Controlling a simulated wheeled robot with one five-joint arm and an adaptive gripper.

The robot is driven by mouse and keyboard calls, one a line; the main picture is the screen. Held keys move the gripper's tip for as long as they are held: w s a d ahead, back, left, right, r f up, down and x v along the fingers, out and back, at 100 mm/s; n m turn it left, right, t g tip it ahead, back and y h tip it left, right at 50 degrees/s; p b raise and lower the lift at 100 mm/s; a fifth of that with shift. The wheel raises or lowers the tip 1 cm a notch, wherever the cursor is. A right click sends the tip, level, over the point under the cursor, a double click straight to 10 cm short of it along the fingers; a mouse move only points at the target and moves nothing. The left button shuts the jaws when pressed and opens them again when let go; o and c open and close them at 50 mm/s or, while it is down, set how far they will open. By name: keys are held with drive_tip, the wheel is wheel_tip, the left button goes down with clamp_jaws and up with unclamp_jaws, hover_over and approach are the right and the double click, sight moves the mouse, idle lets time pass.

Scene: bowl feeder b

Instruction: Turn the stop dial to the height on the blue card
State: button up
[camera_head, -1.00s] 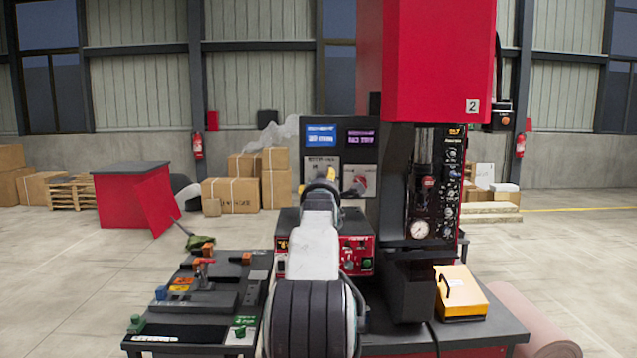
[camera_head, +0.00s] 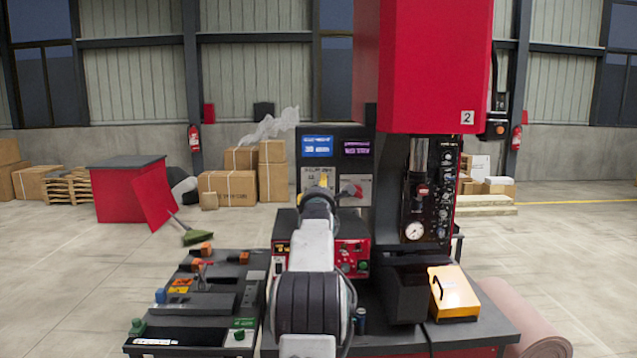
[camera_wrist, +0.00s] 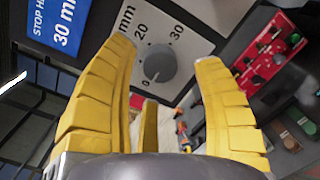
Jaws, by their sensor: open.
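The stop dial (camera_wrist: 157,64) is a round grey knob on a pale plate with a printed scale showing 0, 20 and 30 mm. Its pointer direction is too small to read surely, though a light mark seems to face the 0. The blue card (camera_wrist: 58,22) at the upper left of the wrist view reads "30 mm"; it also shows in the head view (camera_head: 317,147). My gripper (camera_wrist: 166,55) has yellow fingers, open and empty. In the wrist view the dial appears between the fingertips, beyond them, with no visible contact. In the head view my arm and gripper hide the dial.
A purple card (camera_head: 357,147) and a red switch (camera_head: 352,190) are right of the dial plate. A red control box (camera_head: 352,256) sits below. The red press head (camera_head: 430,65) rises at right. A yellow pedal (camera_head: 453,292) and a fixture bench (camera_head: 200,300) flank my arm.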

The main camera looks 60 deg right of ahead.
drive_tip(key=shift+p+x, duration=0.7)
drive_tip(key=shift+x, duration=0.5)
drive_tip(key=shift+c, duration=0.4)
drive_tip(key=c, duration=1.1)
drive_tip(key=shift+c, duration=0.2)
drive_tip(key=shift+m+b, duration=0.3)
drive_tip(key=shift+b, duration=0.05)
drive_tip(key=shift+a+r+m+b, duration=0.1)
drive_tip(key=shift+m+b, duration=0.25)
drive_tip(key=shift+m, duration=1.4)
drive_tip(key=shift+r+m+b, duration=0.1)
drive_tip(key=shift+m+b, duration=0.25)
drive_tip(key=shift+m, duration=1.4)
